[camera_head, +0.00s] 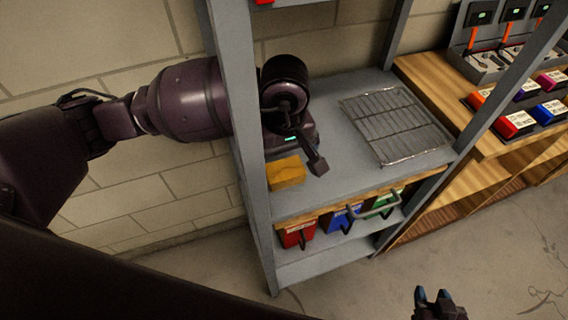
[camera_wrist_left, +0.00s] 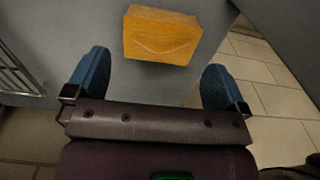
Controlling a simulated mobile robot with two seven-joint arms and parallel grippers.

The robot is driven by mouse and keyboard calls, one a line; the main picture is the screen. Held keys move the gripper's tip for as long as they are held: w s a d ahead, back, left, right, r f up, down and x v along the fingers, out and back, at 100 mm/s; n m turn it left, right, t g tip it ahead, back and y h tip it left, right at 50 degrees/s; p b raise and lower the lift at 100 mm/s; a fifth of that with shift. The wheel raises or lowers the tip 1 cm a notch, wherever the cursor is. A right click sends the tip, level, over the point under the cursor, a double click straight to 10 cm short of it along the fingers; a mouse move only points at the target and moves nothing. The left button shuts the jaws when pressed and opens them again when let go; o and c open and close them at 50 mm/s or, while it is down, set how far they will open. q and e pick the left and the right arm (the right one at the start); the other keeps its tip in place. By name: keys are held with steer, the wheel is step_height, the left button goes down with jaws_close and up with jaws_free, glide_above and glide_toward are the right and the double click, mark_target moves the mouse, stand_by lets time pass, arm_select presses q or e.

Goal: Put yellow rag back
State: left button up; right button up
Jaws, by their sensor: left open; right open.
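The yellow rag (camera_head: 286,172) is a folded block lying on the grey shelf (camera_head: 340,180), near its left post. It also shows in the left wrist view (camera_wrist_left: 161,36), lying beyond the fingertips and roughly between them. My left gripper (camera_wrist_left: 157,85) is open and empty, its blue fingers spread wider than the rag and apart from it. In the head view my left arm reaches in past the left shelf post, and its hand (camera_head: 310,160) is just above and right of the rag. My right gripper (camera_head: 432,296) is open and empty, low over the floor at the bottom.
A wire rack (camera_head: 393,123) lies on the shelf right of the rag. The grey post (camera_head: 243,110) stands close to my left arm. Red, blue and green bins (camera_head: 343,219) sit below. A wooden bench (camera_head: 480,110) with coloured boxes stands right.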

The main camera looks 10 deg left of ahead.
mark_target(285, 170)
arm_select(q)
step_height(285, 170, up, 6)
stand_by(0.4)
steer(key=shift+s+d+r, duration=0.1)
